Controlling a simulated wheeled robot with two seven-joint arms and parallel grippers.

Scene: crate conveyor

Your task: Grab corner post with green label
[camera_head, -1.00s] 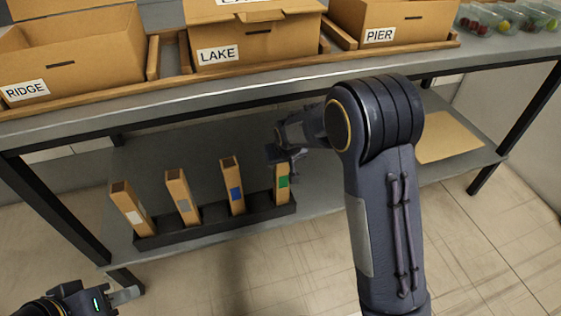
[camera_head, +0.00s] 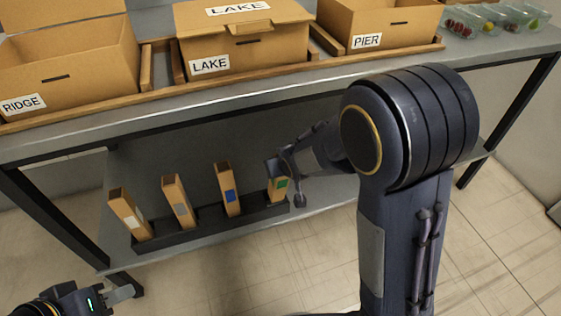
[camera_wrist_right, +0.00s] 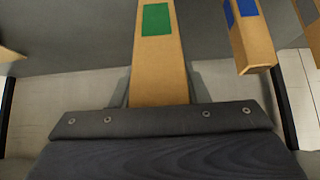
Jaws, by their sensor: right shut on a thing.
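The corner post with the green label (camera_head: 279,190) is at the right end of a dark rack (camera_head: 215,222) on the lower shelf. It also shows in the right wrist view (camera_wrist_right: 157,65), running between my right gripper's fingers. My right gripper (camera_head: 280,168) is shut on its upper end; my right arm comes in from the right and partly hides it. I cannot tell whether its foot is clear of the rack. My left gripper (camera_head: 122,294) is low at the left, away from the posts; its jaw opening is unclear.
Posts with blue (camera_head: 228,190), grey (camera_head: 180,203) and white (camera_head: 130,217) labels stand leftward in the rack. The upper shelf's front edge (camera_head: 180,112) overhangs. On it are crates RIDGE (camera_head: 70,85), LAKE (camera_head: 235,50) and PIER (camera_head: 370,20).

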